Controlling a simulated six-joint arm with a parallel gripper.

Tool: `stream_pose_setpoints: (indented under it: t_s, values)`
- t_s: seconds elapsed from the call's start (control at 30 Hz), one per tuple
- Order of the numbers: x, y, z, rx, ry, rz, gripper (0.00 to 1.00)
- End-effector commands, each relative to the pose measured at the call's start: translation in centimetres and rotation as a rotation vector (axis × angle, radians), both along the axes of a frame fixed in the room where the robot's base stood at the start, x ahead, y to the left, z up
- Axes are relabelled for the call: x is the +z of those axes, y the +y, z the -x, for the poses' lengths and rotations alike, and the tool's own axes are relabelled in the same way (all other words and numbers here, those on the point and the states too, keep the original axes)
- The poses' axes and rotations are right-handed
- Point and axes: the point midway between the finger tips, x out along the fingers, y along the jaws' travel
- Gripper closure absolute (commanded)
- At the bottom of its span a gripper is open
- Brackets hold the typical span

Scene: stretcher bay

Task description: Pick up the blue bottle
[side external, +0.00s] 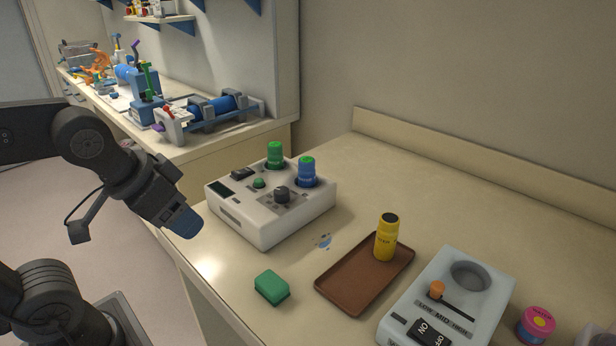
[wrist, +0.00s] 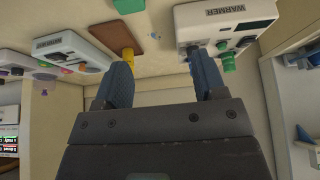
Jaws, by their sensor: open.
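The blue bottle (side external: 307,174) has a green cap and stands upright in a socket of the white box with knobs (side external: 262,228). That box also shows in the wrist view (wrist: 200,12), labelled WARMER; I cannot clearly tell the blue bottle apart there, beside my right finger. My gripper (side external: 183,222) is to the left of the box, over the table's left edge, well apart from the bottle. In the wrist view its two blue fingers are spread with nothing between them (wrist: 160,72).
A green bottle (side external: 275,155) stands in the box just behind the blue one. A yellow bottle (side external: 387,238) stands on a brown tray (side external: 345,287). A green block (side external: 271,287), a grey device (side external: 405,312) and a pink jar (side external: 536,325) sit in front. The back right table is clear.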

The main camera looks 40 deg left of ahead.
Motion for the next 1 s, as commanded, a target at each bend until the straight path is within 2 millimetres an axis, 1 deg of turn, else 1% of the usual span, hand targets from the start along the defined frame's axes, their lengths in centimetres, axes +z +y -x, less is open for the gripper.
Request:
stream_pose_setpoints:
  t_s: [0.43, 0.47, 0.57, 0.8, 0.87, 0.93, 0.97, 1.0]
  values:
    - [0.0, 0.0, 0.0, 0.000, 0.000, 0.000, 0.35]
    - [0.0, 0.0, 0.0, 0.000, 0.000, 0.000, 0.35]
    - [0.0, 0.0, 0.0, 0.000, 0.000, 0.000, 0.25]
    - [0.1, 0.0, -0.1, 0.002, 0.001, 0.000, 0.24]
    - [0.4, 0.1, -0.5, 0.012, 0.003, 0.002, 0.24]
    - [1.0, 0.2, -1.5, 0.034, 0.011, 0.005, 0.24]
    - [1.4, 0.3, -2.1, 0.050, 0.018, 0.006, 0.24]
    - [2.1, 0.4, -3.2, 0.076, 0.026, 0.011, 0.24]
